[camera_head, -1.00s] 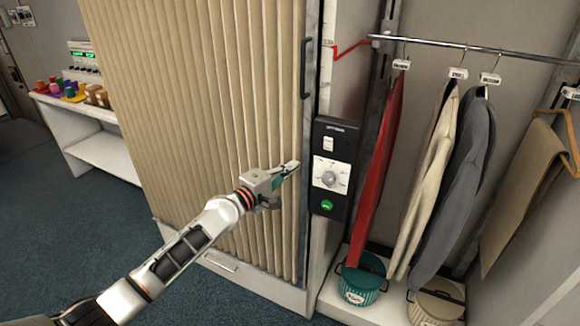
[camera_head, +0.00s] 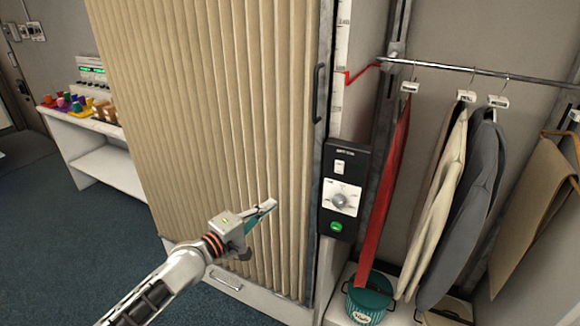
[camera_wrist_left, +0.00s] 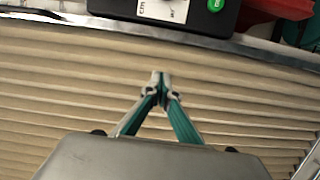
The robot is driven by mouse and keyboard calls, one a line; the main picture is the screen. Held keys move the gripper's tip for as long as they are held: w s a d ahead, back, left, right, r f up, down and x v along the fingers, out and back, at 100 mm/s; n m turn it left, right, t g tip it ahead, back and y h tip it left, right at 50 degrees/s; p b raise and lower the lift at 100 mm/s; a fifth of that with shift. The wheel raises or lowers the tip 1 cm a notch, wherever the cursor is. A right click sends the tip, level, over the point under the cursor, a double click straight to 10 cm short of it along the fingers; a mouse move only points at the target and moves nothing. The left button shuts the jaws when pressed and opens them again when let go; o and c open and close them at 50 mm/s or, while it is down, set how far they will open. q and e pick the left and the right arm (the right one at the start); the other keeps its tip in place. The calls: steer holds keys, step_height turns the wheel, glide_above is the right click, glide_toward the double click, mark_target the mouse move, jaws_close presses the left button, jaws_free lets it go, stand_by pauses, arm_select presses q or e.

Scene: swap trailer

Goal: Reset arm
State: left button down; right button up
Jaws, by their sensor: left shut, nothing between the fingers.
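My left gripper (camera_head: 268,207) is in front of the pleated beige folding door (camera_head: 215,110), to the left of the black control panel (camera_head: 342,190). Its fingers are together and hold nothing. In the left wrist view the closed green and grey fingertips (camera_wrist_left: 161,78) point toward the panel (camera_wrist_left: 185,12), with the pleated door (camera_wrist_left: 60,95) behind them. A gap lies between the fingertips and the panel. The panel carries a white switch, a grey dial (camera_head: 341,201) and a lit green button (camera_head: 336,227). My right gripper is not in view.
A rail (camera_head: 480,72) at the right holds a red garment (camera_head: 385,190), cream and grey garments and a brown one. A teal pot (camera_head: 369,299) stands below. A white shelf (camera_head: 105,170) with coloured items is at the far left. Blue carpet (camera_head: 60,240) lies open.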

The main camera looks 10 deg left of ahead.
arm_select(q)
steer(key=s+a+f+m+g+y, duration=0.2)
steer(key=s+f+m, duration=0.5)
steer(key=s+f, duration=0.6)
steer(key=s+a+f+m+g+y, duration=0.2)
steer(key=s+f+m, duration=0.6)
steer(key=s+f, duration=0.5)
steer(key=s+a+y, duration=0.1)
steer(key=s+y, duration=0.1)
steer(key=s, duration=0.4)
steer(key=shift+a+y, duration=0.35)
steer(key=shift+y, duration=0.05)
steer(key=shift+f, duration=0.1)
